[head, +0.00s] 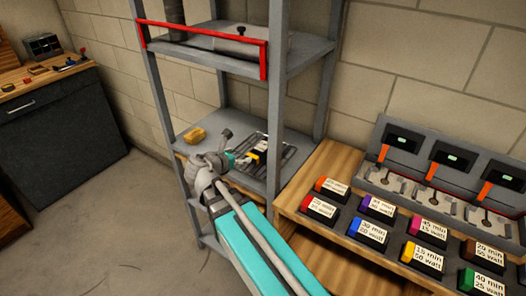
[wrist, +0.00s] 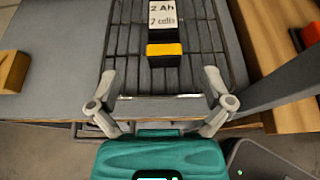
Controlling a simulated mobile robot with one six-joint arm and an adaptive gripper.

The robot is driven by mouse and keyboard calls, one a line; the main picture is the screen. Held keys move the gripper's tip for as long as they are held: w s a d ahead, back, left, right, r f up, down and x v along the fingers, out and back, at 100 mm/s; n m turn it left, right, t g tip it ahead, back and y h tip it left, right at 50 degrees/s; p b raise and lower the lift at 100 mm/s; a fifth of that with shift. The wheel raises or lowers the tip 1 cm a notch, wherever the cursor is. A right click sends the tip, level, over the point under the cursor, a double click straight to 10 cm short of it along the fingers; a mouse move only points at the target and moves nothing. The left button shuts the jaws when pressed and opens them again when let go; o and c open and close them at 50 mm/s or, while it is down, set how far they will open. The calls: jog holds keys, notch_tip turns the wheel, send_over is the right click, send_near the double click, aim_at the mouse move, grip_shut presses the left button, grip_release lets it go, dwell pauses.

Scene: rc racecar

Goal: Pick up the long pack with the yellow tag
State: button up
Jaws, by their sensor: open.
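The long pack (wrist: 164,52) is black with a yellow band at its near end and a white label reading "2 Ah 7 cells". It lies on a dark slatted rack (wrist: 207,45) on the shelf; its far end is cut off in the wrist view. In the head view the pack (head: 253,156) shows small beside my gripper (head: 238,158). In the wrist view my gripper (wrist: 160,78) is open and empty. Its fingers stand wide apart on either side of the pack's line, with the yellow end just ahead between them. The fingers do not touch it.
A yellow-brown block (head: 195,135) sits on the same shelf (head: 220,122), left of the rack. Grey shelf posts (head: 275,130) stand close to my arm. A wooden bench (head: 300,190) at the right carries several labelled packs and a charger station (head: 440,165).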

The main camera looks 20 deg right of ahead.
jog(key=b, duration=0.2)
send_near(261, 147)
jog(key=x, duration=0.3)
jog(key=shift+w+f, duration=0.1)
jog(key=shift+f, duration=0.1)
jog(key=shift+w+d, duration=0.15)
jog(key=shift+d, duration=0.1)
jog(key=shift+b+x, duration=1.1)
jog(key=shift+x, duration=1.55)
jog(key=shift+r, duration=0.1)
jog(key=shift+c, duration=0.3)
jog(key=c, duration=1.3)
jog(key=shift+o, duration=0.2)
jog(key=shift+r, duration=0.15)
notch_tip(261, 147, up, 10)
jog(key=p, duration=1)
